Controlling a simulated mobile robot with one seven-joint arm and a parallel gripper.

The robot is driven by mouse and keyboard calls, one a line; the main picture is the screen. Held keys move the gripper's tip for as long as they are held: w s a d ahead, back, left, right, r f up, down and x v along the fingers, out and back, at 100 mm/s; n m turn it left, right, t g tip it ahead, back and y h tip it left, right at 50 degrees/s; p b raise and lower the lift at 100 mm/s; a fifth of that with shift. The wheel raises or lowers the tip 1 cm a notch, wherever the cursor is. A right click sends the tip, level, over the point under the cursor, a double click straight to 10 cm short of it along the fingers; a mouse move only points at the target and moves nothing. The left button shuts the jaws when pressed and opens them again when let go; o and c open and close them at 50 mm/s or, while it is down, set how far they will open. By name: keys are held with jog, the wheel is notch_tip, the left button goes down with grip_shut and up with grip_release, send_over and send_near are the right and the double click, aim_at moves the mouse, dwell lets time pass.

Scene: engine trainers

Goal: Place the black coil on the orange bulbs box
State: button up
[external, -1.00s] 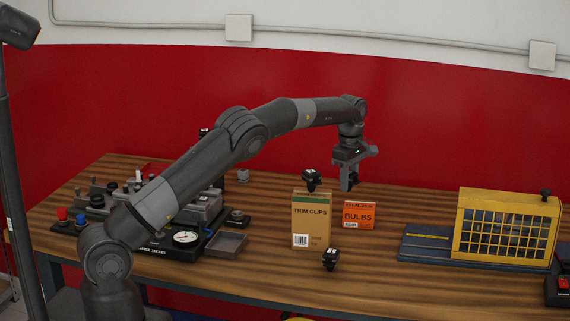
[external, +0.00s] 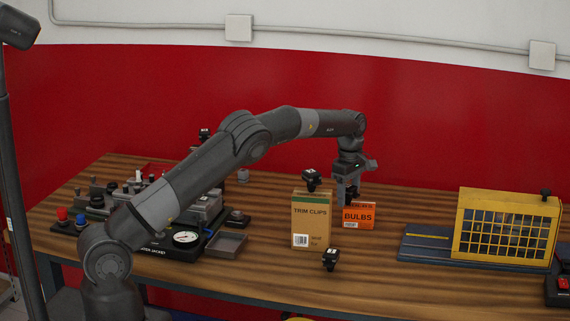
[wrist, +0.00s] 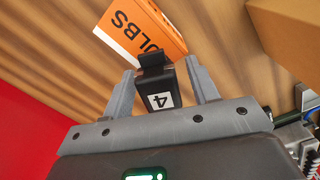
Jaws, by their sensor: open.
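The orange bulbs box (external: 358,216) stands on the wooden bench, just right of the trim clips box; it also shows in the wrist view (wrist: 140,28). My gripper (external: 348,192) points down beside and behind the upper left of the bulbs box. In the wrist view, my gripper (wrist: 161,68) is open, with a black coil (wrist: 155,85) marked 4 between its two fingers. Gaps show between coil and fingers. The coil overlaps the bulbs box in this view; I cannot tell whether it rests on it. The coil is not clearly visible in the external view.
A tan trim clips box (external: 311,220) carries another black coil (external: 311,177) on top. A further black coil (external: 330,258) is in front of it. A yellow caged unit (external: 505,226) stands at right. An engine trainer with a gauge (external: 187,237) is at left.

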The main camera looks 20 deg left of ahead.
aim_at(348, 186)
notch_tip(348, 186, up, 12)
jog(key=a+r+m+h, duration=0.1)
jog(key=a+r, duration=0.8)
jog(key=a, duration=0.5)
jog(key=s+a+r+m+t, duration=0.1)
jog(key=s+a+r, duration=0.1)
jog(key=a, duration=0.3)
jog(key=s+a+r+m+h, duration=0.1)
jog(key=s+a+r, duration=0.15)
jog(key=a, duration=0.25)
jog(key=s+a+r+m+t, duration=0.1)
jog(key=s+a, duration=0.2)
jog(key=a, duration=0.1)
jog(key=s+a+m+t, duration=0.2)
jog(key=s+a+m, duration=0.2)
jog(key=s+a, duration=0.75)
jog(key=s+a+f+m, duration=0.1)
jog(key=s+f, duration=0.2)
jog(key=s, duration=0.3)
jog(key=s+a+f+m+t+y, duration=0.1)
jog(key=s+f+m, duration=0.1)
jog(key=s, duration=0.4)
jog(key=s+a+f+m+y, duration=0.1)
jog(key=s+a+f+m, duration=0.1)
jog(key=s+f, duration=0.2)
jog(key=shift+s+t, duration=0.3)
jog(key=shift+s, duration=0.8)
